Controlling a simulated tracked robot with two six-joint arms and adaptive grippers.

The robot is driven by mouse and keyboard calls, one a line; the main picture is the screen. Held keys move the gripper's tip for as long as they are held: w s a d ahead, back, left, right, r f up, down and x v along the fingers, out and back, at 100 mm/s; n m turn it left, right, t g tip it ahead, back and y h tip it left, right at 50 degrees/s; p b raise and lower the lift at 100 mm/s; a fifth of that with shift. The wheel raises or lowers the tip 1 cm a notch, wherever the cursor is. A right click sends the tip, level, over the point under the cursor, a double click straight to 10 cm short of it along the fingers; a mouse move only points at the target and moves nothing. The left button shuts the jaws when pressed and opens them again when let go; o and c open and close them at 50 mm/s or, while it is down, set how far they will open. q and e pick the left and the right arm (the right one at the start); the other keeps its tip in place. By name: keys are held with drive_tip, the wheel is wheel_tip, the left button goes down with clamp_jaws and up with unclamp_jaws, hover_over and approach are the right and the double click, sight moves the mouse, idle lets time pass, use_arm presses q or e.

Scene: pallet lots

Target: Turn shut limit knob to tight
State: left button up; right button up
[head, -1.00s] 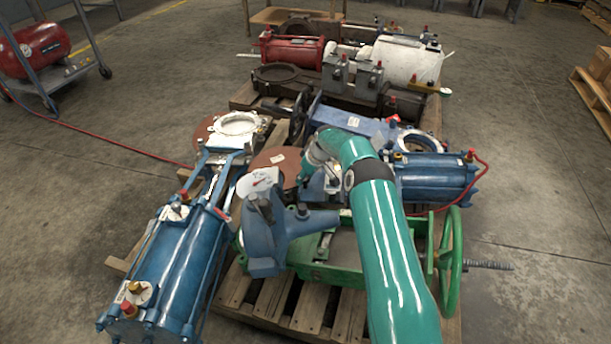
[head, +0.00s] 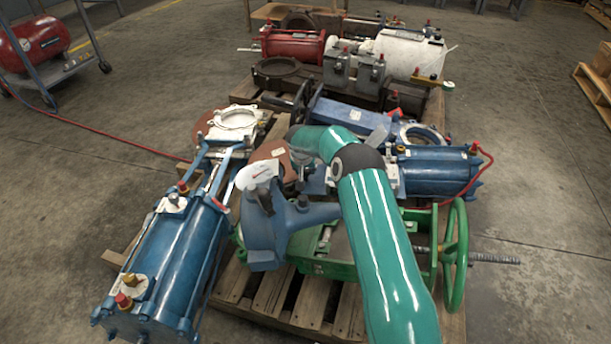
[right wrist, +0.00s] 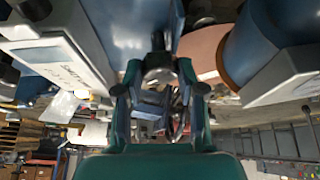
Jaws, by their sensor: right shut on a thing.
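A blue actuator casting (head: 278,235) stands at the centre of the head view, with a white dial plate (head: 255,175) on top. My right gripper (head: 303,186) is over the casting's right part, beyond the bend of my green arm, and is partly hidden. In the right wrist view its two fingers (right wrist: 158,74) are closed around a small dark knob (right wrist: 157,62) beside a blue body. The knob's exact setting cannot be read. A white panel with dark lettering (right wrist: 62,60) shows left of the knob. My left gripper is not in view.
A blue cylinder actuator (head: 170,255) lies to the left. A green frame with a handwheel (head: 458,255) lies to the right. Another blue cylinder (head: 435,172) is behind my arm. The wooden pallet (head: 295,300) is crowded; open floor (head: 530,185) lies to the right.

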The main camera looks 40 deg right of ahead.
drive_tip(key=shift+w+a+f+m+g+h+b, duration=0.1)
drive_tip(key=shift+m+g+h+b, duration=0.15)
drive_tip(key=shift+m+b, duration=0.4)
drive_tip(key=shift+a+m+g+h+b, duration=0.1)
drive_tip(key=shift+m+g+h+b, duration=0.25)
drive_tip(key=shift+m, duration=0.5)
drive_tip(key=o, duration=1.1)
drive_tip(key=v, duration=1.2)
drive_tip(key=shift+d, duration=0.1)
